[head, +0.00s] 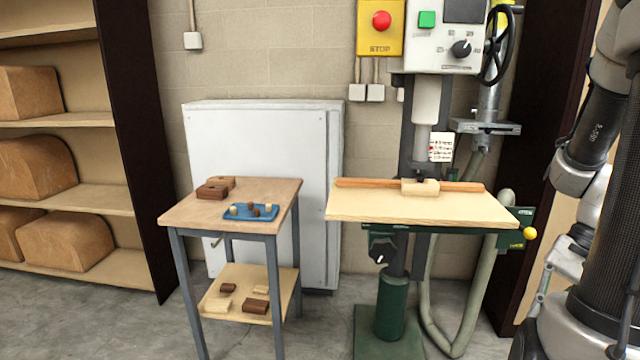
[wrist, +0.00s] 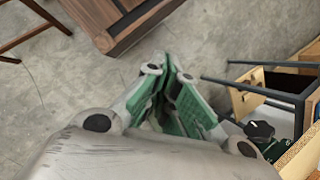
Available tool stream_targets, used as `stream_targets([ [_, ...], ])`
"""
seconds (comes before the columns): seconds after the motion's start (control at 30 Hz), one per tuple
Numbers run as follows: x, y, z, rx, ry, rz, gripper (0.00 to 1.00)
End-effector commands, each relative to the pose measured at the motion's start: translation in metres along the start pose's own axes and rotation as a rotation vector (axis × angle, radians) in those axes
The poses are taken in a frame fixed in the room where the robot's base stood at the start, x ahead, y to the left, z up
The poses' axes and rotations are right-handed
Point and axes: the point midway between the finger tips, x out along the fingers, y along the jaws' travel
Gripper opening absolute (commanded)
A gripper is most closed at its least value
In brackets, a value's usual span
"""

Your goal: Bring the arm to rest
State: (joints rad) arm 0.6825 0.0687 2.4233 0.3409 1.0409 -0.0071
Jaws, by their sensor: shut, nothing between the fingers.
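My gripper (wrist: 172,78) shows in the wrist view with its green-padded fingers together and nothing between them. It hangs over bare concrete floor, apart from the furniture around it. In the head view my dark arm (head: 598,130) stands at the right edge, folded close to my body. The gripper's fingertips cannot be made out in the head view.
A drill press with a wooden table (head: 420,207) stands at centre right. A small side table (head: 180,212) to its left holds brown blocks and a blue tray (head: 232,217). Shelves (head: 75,120) stand at the left. The floor (head: 110,320) in front is clear.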

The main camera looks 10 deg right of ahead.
Motion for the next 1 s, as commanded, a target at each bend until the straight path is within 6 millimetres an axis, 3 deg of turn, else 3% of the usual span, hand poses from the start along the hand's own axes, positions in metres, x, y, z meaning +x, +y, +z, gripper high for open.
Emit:
stream_targets([
  [0.2,-0.056,-0.018,0.023,-0.406,0.288,0.228,0.0],
  [0.4,-0.092,-0.05,0.059,-0.717,0.51,0.283,0.0],
  [0.63,-0.107,-0.083,0.096,-0.929,0.639,0.215,0.0],
  [1.0,-0.105,-0.089,0.099,-0.959,0.631,0.213,0.0],
])
